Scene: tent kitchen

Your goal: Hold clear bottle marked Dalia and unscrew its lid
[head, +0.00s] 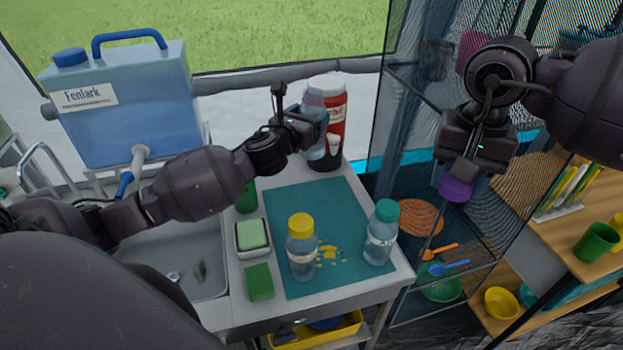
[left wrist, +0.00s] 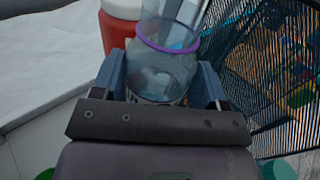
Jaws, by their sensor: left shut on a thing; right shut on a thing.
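My left gripper (head: 312,128) is shut on a clear bottle (head: 314,108), held up in front of a red and white jug. In the left wrist view the bottle (left wrist: 165,70) sits between the fingers, its mouth open with a purple ring around the neck and no lid on it. I cannot read a name on it. My right gripper (head: 460,178) is shut on a purple lid (head: 455,190), well to the right of the bottle and apart from it. Two other clear bottles, one with a yellow lid (head: 301,225) and one with a teal lid (head: 386,211), stand upright on the teal mat (head: 330,203).
The red and white jug (head: 331,104) stands at the counter's back. A blue water container (head: 125,105) stands left, above the sink (head: 192,258). A soap dish (head: 252,238) and green sponge (head: 259,282) lie beside the mat. A mesh shelf with utensils and bowls is at right.

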